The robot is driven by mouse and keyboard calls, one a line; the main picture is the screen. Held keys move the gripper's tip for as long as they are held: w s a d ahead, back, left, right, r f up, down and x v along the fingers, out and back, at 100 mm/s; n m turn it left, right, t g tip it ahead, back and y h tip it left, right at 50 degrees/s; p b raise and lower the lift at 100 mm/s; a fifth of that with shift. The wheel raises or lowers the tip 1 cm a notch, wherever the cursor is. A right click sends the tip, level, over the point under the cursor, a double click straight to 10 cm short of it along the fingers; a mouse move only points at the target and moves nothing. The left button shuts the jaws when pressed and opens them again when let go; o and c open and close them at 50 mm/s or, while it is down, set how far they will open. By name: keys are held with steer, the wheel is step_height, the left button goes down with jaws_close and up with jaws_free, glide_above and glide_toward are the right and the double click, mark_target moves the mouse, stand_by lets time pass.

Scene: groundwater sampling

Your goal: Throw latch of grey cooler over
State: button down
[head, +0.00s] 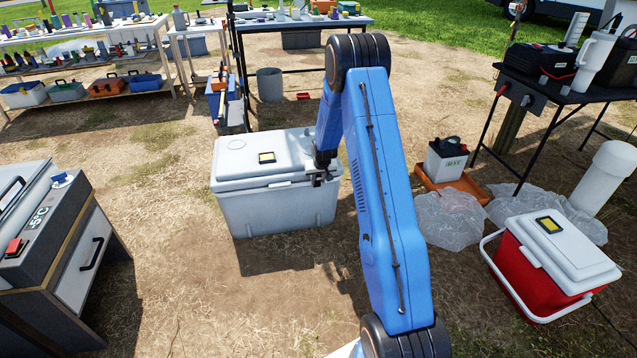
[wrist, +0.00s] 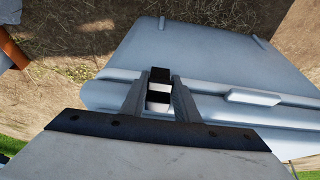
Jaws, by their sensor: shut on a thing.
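The grey cooler (head: 278,208) stands on the dirt, its pale lid (head: 240,157) down. It also fills much of the wrist view (wrist: 205,60). My gripper (head: 321,179) is at the right part of the cooler's front, just at the lid's edge. In the wrist view my gripper (wrist: 159,92) has its fingers closed around a small dark and light piece, the latch (wrist: 158,97), at the lid seam. The fingers hide part of the latch. A second raised piece (wrist: 253,97) shows on the seam to the right.
A red cooler (head: 545,265) with a white lid stands at the right. A boxy unit (head: 60,240) with a drawer is at the left. A battery box in an orange tray (head: 450,185) and clear plastic sheets (head: 450,222) lie right of my arm. Bare ground is free in front.

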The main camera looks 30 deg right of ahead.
steer(key=shift+w+r+g, duration=0.1)
steer(key=shift+w+g, duration=0.1)
steer(key=shift+g, duration=0.1)
stand_by(0.4)
steer(key=c, duration=1.4)
jaws_free()
steer(key=shift+o, duration=0.2)
steer(key=v, duration=1.7)
steer(key=shift+r, duration=0.2)
steer(key=shift+s+d, duration=0.1)
